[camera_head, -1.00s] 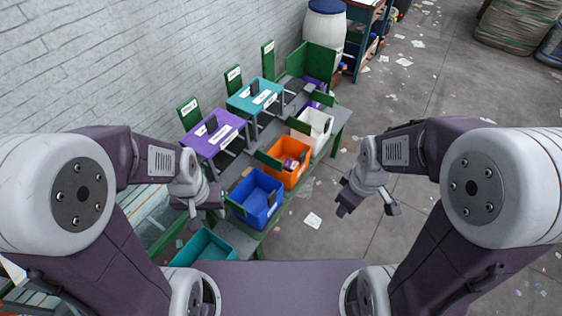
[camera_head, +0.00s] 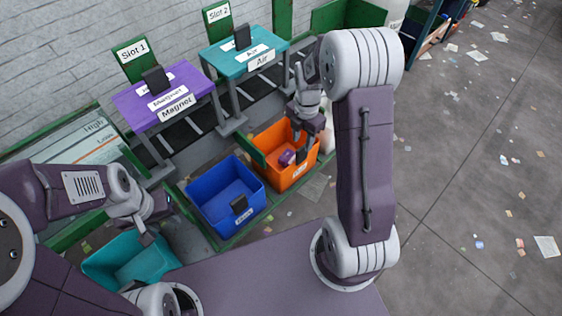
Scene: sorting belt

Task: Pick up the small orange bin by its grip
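The small orange bin (camera_head: 287,179) stands right of the blue bin (camera_head: 222,212) in the row in front of the tables. A small purple item (camera_head: 287,157) lies inside it. My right gripper (camera_head: 303,143) is over the orange bin's right part, pointing down, with its dark fingers close to the bin's front wall. The bin's grip is hard to tell from the dark fingers, and I cannot tell whether they touch it. My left gripper (camera_head: 156,224) is open and empty, above the teal bin (camera_head: 105,270).
A purple table (camera_head: 130,103) and a teal table (camera_head: 222,58) stand behind the bins. A white bin (camera_head: 327,141) is mostly hidden behind my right arm. The floor at right is open, with scattered paper.

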